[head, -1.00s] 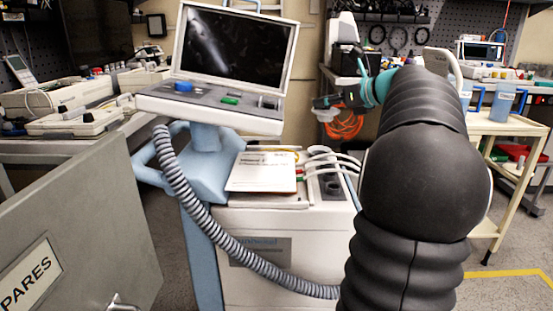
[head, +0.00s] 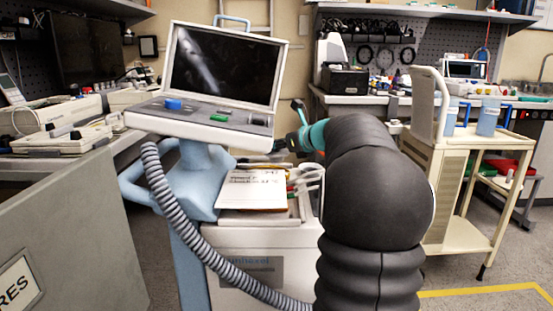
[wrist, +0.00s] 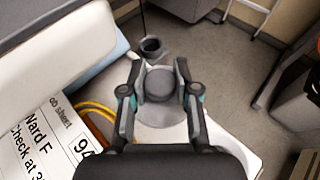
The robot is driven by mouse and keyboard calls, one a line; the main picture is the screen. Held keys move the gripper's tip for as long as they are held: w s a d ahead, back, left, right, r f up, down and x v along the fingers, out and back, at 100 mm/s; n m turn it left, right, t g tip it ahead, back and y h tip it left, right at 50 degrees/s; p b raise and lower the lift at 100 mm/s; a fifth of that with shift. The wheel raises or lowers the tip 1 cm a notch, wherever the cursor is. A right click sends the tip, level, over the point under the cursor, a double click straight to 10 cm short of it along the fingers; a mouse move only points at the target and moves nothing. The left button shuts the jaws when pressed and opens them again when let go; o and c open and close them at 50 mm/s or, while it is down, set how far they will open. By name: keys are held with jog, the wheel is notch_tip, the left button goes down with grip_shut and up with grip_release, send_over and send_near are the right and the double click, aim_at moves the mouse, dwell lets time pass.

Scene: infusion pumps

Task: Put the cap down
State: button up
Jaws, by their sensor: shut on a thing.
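My gripper (wrist: 159,74) is shut on a dark grey round cap (wrist: 160,87), which sits between the two fingertips in the wrist view. A pale grey rounded surface shows just below the cap; I cannot tell whether it is part of the cap or of the cart under it. A dark round socket (wrist: 152,46) in a pale fitting lies just beyond the fingertips. In the head view my gripper (head: 287,143) is above the right part of the pump cart's top (head: 265,221); the cap cannot be made out there.
A paper sheet (head: 252,189) lies on the cart top, with cables beside it. A tilted screen (head: 225,68) stands over the cart, with a ribbed hose (head: 180,215) hanging in front. A grey cabinet (head: 75,235) is at left, a cream trolley (head: 455,190) at right.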

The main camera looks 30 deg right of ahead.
aim_at(278, 156)
jog(key=shift+f+b, duration=0.4)
jog(key=shift+f, duration=1.5)
jog(key=shift+f, duration=0.15)
jog(key=o, duration=1)
jog(key=shift+o, duration=0.2)
jog(key=shift+r, duration=0.2)
jog(key=shift+s+r, duration=0.1)
jog(key=shift+s, duration=0.15)
jog(key=v, duration=1.1)
jog(key=shift+s+d, duration=0.1)
jog(key=shift+s, duration=0.1)
